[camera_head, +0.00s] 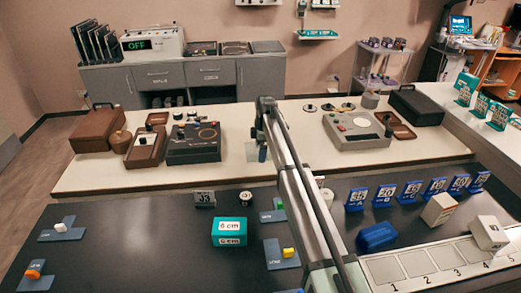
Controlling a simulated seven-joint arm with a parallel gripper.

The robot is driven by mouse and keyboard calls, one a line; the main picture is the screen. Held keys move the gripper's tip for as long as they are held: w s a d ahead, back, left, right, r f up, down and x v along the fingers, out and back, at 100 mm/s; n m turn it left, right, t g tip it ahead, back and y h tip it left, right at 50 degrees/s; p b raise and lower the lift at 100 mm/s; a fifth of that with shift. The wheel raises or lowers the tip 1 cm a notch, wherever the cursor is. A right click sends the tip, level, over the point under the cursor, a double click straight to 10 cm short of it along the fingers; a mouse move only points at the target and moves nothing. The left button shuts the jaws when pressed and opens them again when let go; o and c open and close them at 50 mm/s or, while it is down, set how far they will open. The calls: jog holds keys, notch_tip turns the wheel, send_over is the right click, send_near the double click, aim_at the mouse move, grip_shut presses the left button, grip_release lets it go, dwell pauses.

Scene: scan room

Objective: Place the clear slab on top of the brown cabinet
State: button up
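My gripper (260,138) hangs over the cream table at the centre, at the far end of my arm. A small pale, see-through piece, which looks like the clear slab (262,153), is at its fingertips, apparently pinched between them and upright. The fingers are small and partly hidden by my arm. A closed brown box (97,131), which looks like the brown cabinet, stands at the left end of the cream table, well left of my gripper. Its top looks bare. A round brown pot stands beside its right side.
A brown tray (146,147) and a black device (194,143) stand between the box and my gripper. A grey device (357,129) and a black case (416,108) are at right. The dark front table holds a teal box (229,232), blue number stands and small blocks.

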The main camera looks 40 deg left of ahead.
jog(key=shift+f, duration=0.1)
jog(key=o, duration=1.1)
jog(key=r, duration=1.2)
jog(key=shift+w+d+r, duration=0.1)
jog(key=shift+w+d, duration=0.25)
jog(key=shift+d, duration=0.05)
